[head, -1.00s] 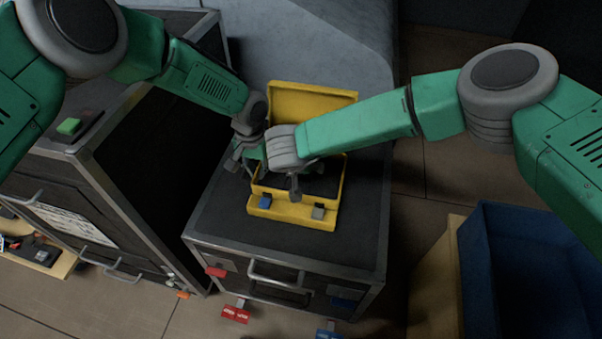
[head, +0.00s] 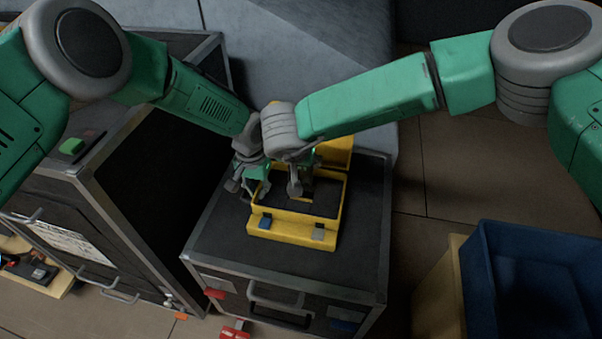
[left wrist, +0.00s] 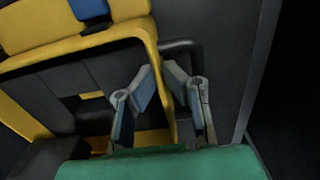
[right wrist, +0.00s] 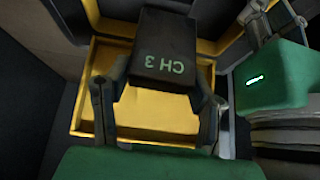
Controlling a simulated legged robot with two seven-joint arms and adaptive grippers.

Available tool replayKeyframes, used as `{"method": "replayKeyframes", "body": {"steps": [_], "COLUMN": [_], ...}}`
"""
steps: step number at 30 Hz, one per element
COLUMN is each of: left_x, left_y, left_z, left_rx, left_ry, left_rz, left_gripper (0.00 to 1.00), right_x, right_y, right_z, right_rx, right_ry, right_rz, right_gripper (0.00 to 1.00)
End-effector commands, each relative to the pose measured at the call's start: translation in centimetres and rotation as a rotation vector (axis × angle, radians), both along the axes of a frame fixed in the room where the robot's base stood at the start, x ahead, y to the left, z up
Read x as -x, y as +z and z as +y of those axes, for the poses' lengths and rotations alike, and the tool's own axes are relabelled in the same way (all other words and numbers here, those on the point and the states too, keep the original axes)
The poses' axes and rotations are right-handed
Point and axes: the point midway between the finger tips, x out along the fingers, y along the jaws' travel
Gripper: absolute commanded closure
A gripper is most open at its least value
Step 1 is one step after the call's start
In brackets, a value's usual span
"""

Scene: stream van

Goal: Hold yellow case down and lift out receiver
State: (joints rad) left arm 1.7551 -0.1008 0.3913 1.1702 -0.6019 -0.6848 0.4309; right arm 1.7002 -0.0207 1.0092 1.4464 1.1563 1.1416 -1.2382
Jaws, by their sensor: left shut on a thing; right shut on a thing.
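The yellow case (head: 290,233) stands open on a dark flight case, its lid (head: 338,153) partly hidden behind my right arm. My left gripper (head: 247,187) is at the case's left side. In the left wrist view, its fingers (left wrist: 160,78) are shut on the yellow case wall (left wrist: 128,33). My right gripper (head: 300,187) is over the case's inside. In the right wrist view, its fingers (right wrist: 162,85) are shut on the black receiver (right wrist: 168,50), marked "CH 3". The yellow lid (right wrist: 140,115) shows behind it. In the head view the receiver is mostly hidden.
The flight case top (head: 365,215) is bare right of the yellow case. A larger dark case (head: 150,165) stands at left. A blue bin (head: 545,285) is at lower right.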

Motion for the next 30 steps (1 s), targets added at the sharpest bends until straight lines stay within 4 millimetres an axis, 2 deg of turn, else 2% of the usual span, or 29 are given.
{"method": "replayKeyframes", "body": {"steps": [3, 11, 13, 14, 24, 28, 30], "left_x": [0.0, 0.0, 0.0, 0.0, -0.1, -0.1, -0.2], "left_y": [0.0, 0.0, 0.0, 0.0, 0.2, 1.6, 2.9], "left_z": [0.0, 0.0, 0.0, 0.0, 0.0, 0.0, 0.0], "left_rx": [0.000, 0.000, -0.001, -0.001, 0.000, -0.001, 0.000], "left_ry": [0.000, 0.000, 0.000, 0.000, 0.000, 0.000, 0.001], "left_rz": [0.000, 0.000, 0.000, 0.000, -0.001, -0.002, -0.003], "left_gripper": [1.00, 1.00, 0.77, 0.70, 0.70, 0.70, 0.70], "right_x": [0.0, 0.0, 0.0, 0.0, 0.0, 0.0, 0.0], "right_y": [1.0, 1.2, 1.2, 1.2, 1.2, 1.2, 1.2], "right_z": [0.0, 0.0, 0.0, 0.0, 0.0, 0.0, 0.0], "right_rx": [0.000, -0.001, -0.001, -0.001, -0.001, -0.001, -0.001], "right_ry": [0.000, -0.001, -0.001, -0.001, -0.001, -0.001, -0.001], "right_rz": [0.000, 0.001, 0.001, 0.000, 0.000, 0.000, 0.000], "right_gripper": [0.83, 0.83, 0.83, 0.83, 0.83, 0.83, 0.83]}}
